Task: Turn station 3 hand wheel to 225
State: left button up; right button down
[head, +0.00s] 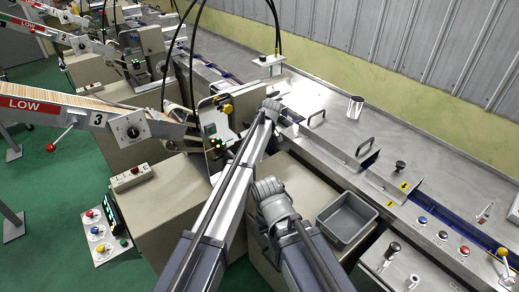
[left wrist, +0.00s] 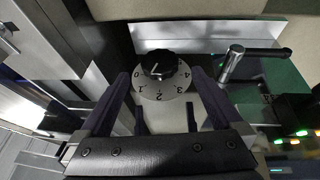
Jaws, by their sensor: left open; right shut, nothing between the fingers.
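In the left wrist view, a black round knob with a white pointer line (left wrist: 157,64) sits over a pale disc (left wrist: 160,103) numbered 0 to 4. In the head view, the station 3 label (head: 97,119) is on a slanted arm beside a black dial (head: 132,130). My right gripper (head: 277,212) is low near the middle, shut and empty.
In the left wrist view, a metal crank lever (left wrist: 246,60) stands right of the knob, with lit lamps (left wrist: 290,136) lower right. In the head view, a grey bin (head: 347,218) is right of my right arm. A button panel (head: 101,232) is at lower left.

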pick_arm(q)
jog(key=b+x, duration=0.3)
jog(key=x, duration=0.2)
jog(key=shift+b, duration=0.35)
jog(key=shift+s, duration=0.1)
jog(key=c, duration=1.4)
